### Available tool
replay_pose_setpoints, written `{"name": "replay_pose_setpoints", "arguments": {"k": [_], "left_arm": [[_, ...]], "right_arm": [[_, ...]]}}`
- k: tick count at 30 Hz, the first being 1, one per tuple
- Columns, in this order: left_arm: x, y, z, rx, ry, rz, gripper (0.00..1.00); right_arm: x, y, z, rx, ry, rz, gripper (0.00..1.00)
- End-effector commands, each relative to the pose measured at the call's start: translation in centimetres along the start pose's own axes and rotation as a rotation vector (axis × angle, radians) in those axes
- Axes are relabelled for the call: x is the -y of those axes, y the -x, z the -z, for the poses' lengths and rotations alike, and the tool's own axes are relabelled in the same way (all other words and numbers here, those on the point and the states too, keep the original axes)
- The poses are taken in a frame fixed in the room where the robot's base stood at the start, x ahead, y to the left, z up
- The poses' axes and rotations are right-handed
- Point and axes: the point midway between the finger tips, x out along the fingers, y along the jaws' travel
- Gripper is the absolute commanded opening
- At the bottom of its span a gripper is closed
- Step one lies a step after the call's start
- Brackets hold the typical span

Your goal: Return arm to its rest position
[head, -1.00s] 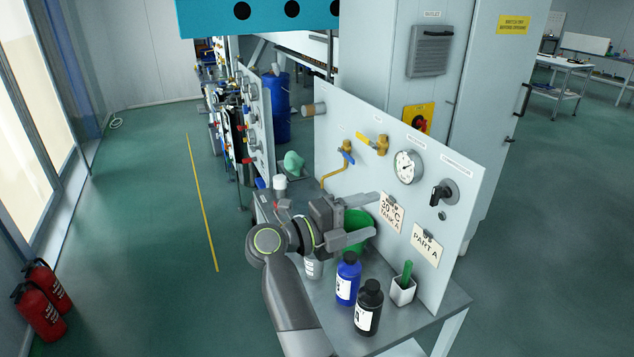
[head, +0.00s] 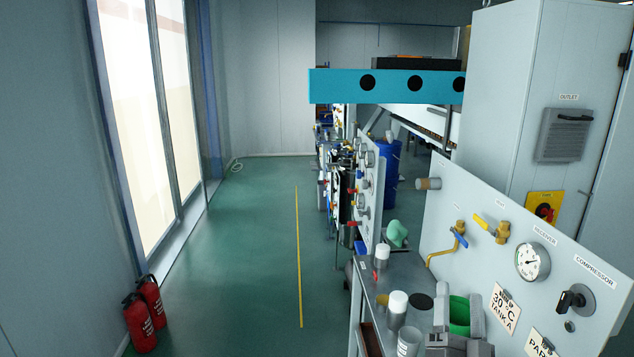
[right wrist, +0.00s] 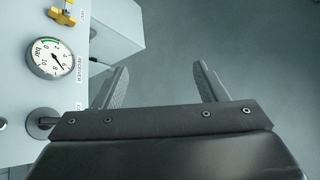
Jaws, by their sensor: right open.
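My right gripper (head: 459,308) shows at the bottom right of the head view, its two fingers apart and empty. It is in front of the bench beside the panel fixture (head: 470,225). A green container (head: 460,316) shows between the fingers, partly covered; I cannot tell its distance from them. In the right wrist view my gripper (right wrist: 162,85) has both fingers spread, with only floor between the tips. The panel's gauge (right wrist: 48,58) is to the left of them there. The rest of my right arm is mostly out of the head view. My left gripper is not in view.
The bench (head: 385,268) carries white-capped containers (head: 397,308) and a dark round lid (head: 419,301). The panel bears a blue-handled valve (head: 459,237), a gauge (head: 533,262) and a black switch (head: 573,300). Fire extinguishers (head: 143,317) stand at left. The green floor (head: 240,230) is open.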

Motion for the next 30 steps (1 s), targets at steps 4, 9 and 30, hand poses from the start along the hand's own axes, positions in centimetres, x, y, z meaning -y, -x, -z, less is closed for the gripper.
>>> {"name": "replay_pose_setpoints", "arguments": {"k": [4,9,30], "left_arm": [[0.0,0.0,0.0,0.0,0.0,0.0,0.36],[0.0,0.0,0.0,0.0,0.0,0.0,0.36],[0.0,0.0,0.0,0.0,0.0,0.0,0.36]], "right_arm": [[-0.5,3.7,-2.9,0.268,0.111,0.075,0.65],[-2.1,9.2,-5.8,0.591,0.231,0.104,0.65],[-13.7,36.5,0.2,1.731,0.612,-0.344,0.65]]}}
